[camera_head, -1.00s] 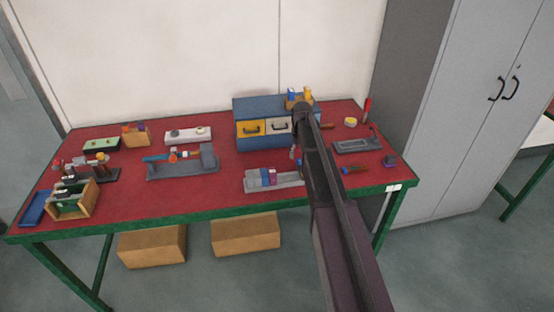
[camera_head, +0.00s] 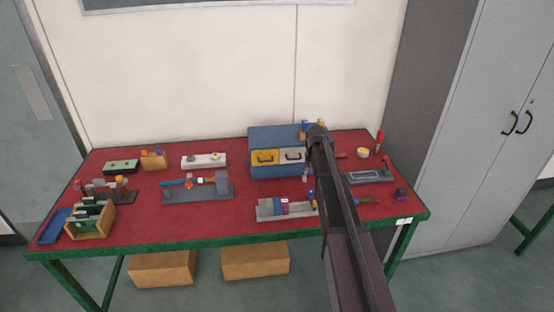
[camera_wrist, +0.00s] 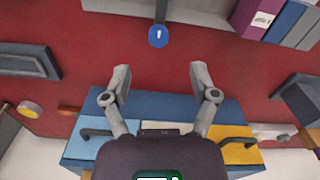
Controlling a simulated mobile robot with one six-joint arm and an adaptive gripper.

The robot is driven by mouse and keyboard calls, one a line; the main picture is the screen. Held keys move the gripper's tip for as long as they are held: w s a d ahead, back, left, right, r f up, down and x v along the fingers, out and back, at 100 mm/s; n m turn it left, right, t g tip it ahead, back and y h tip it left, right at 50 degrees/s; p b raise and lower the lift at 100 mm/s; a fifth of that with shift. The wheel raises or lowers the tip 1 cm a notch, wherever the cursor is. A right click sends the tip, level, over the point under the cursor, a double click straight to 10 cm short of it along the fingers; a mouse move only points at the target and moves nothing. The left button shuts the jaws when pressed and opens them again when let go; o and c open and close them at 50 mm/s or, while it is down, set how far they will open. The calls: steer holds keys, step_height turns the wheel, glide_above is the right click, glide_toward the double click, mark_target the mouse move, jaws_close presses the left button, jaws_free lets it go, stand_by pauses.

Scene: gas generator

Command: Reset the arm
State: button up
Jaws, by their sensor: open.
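My gripper (camera_wrist: 160,82) is open in the wrist view. Its two grey fingers stand apart with nothing between them, above the red table top. The blue drawer box (camera_wrist: 228,108) lies below and behind the fingers in that view, with a yellow drawer front (camera_wrist: 240,146). In the head view my dark arm reaches in from the bottom right over the red table (camera_head: 240,218), its upper end beside the blue box (camera_head: 285,140). My fingers cannot be made out clearly there.
A grey holder with purple and blue blocks (camera_head: 285,208) sits near the front edge. Several fixtures fill the left side. A grey cabinet (camera_head: 470,130) stands right. Cardboard boxes (camera_head: 255,261) are under the table.

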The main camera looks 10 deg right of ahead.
steer(key=s+a+m, duration=0.1)
steer(key=s+a, duration=0.3)
steer(key=s, duration=1)
steer(key=s+a+m, duration=0.1)
steer(key=s+a, duration=0.4)
steer(key=s, duration=0.9)
steer(key=shift+s, duration=0.4)
steer(key=shift+d, duration=0.15)
